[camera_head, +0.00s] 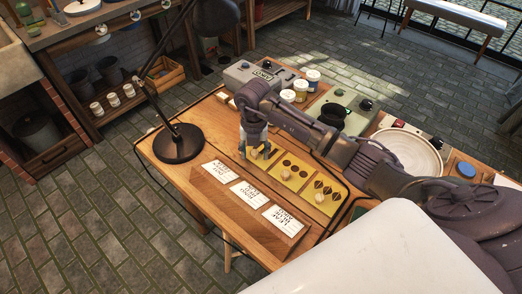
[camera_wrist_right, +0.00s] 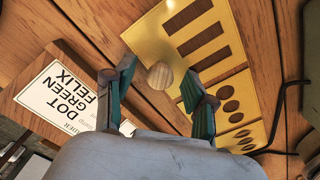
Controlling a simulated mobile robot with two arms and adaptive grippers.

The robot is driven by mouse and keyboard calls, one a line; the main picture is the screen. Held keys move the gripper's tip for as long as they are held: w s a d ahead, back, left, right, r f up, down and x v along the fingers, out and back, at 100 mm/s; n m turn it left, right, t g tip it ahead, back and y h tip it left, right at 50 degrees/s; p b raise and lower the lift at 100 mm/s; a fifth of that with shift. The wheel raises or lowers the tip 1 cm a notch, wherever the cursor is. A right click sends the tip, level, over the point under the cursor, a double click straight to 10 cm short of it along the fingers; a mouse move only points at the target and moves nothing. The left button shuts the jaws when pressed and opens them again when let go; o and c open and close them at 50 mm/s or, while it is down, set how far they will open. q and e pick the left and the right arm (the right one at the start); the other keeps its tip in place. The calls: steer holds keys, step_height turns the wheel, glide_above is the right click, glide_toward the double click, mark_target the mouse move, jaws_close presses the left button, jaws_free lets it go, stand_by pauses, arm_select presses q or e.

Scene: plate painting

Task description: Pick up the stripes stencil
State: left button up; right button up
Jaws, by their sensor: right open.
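The yellow stripes stencil (camera_head: 264,149) lies on the wooden table, partly covered by my right gripper in the head view. In the right wrist view the stripes stencil (camera_wrist_right: 229,41) shows its dark slots at the top, with a round wooden knob (camera_wrist_right: 159,75) at its near end. My right gripper (camera_wrist_right: 159,73) is open, with a finger on each side of the knob and a visible gap to it. In the head view my right gripper (camera_head: 256,150) points down over the stencil. My left gripper is not in view.
The dots stencil (camera_head: 291,184) and leaf stencil (camera_head: 324,208) lie beside the stripes stencil. Order cards (camera_head: 249,195) lie along the front board. A black lamp (camera_head: 178,148) stands at left. Paint jars (camera_head: 288,96) and a white plate (camera_head: 410,150) are behind and right.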

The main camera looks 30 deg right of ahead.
steer(key=shift+f, duration=0.4)
steer(key=shift+c, duration=0.4)
jaws_close()
steer(key=shift+r, duration=0.15)
